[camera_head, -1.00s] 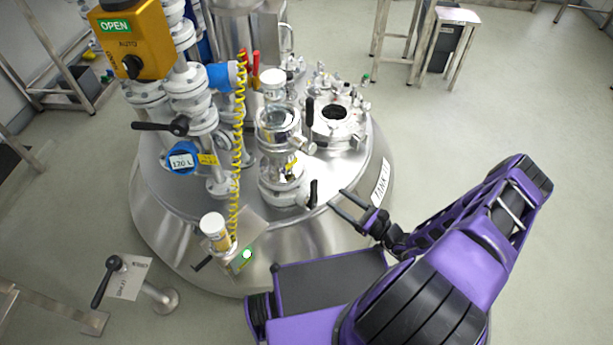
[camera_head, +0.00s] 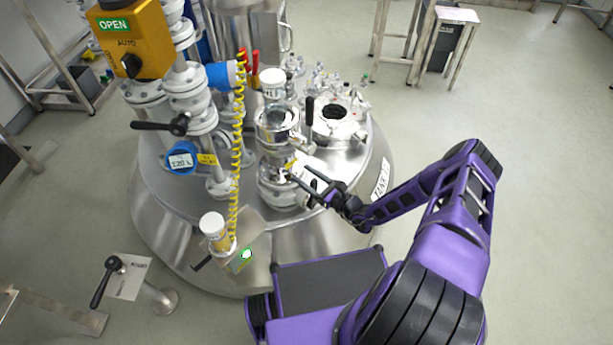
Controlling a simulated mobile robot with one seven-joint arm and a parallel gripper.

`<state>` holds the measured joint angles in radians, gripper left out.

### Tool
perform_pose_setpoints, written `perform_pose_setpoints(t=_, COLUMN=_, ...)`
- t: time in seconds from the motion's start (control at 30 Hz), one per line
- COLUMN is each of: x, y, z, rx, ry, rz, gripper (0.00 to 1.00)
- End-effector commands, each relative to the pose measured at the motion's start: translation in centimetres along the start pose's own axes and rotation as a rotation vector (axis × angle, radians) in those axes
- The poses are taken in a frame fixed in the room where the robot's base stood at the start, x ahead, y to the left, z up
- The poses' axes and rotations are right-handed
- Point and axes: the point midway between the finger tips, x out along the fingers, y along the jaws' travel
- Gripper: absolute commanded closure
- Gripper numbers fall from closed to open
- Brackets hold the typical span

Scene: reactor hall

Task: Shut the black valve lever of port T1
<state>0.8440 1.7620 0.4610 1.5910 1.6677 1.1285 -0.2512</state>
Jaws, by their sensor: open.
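I cannot read a T1 label on any port. A black lever (camera_head: 313,187) stands upright at the right of the sight-glass column's foot (camera_head: 279,190) on the tank lid. My gripper (camera_head: 298,173) is open at this lever, with its fingers reaching left over the column's lower part. The fingers partly hide the lever, and I cannot tell whether they touch it or whether it lies between them. Another black lever (camera_head: 309,110) stands upright beside the round manway (camera_head: 336,117).
A black lever (camera_head: 158,126) points left from the flanged pipe stack (camera_head: 196,107). A yellow coiled hose (camera_head: 238,150) hangs left of the column. A white-capped fitting (camera_head: 214,228) stands at the lid's front. A lever post (camera_head: 112,270) stands at lower left. Open floor lies right.

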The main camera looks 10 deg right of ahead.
Motion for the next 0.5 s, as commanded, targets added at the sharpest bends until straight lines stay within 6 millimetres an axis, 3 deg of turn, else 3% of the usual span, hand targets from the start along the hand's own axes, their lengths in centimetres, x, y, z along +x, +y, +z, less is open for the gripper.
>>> perform_pose_setpoints(t=0.07, x=-0.02, y=-0.01, z=0.00, rx=0.000, ry=0.000, rz=0.000, gripper=0.40)
perform_pose_setpoints(t=0.4, x=-0.05, y=-0.02, z=0.00, rx=0.000, ry=0.000, rz=0.000, gripper=1.00)
perform_pose_setpoints(t=0.5, x=-0.06, y=-0.02, z=0.00, rx=-0.001, ry=0.000, rz=0.000, gripper=1.00)
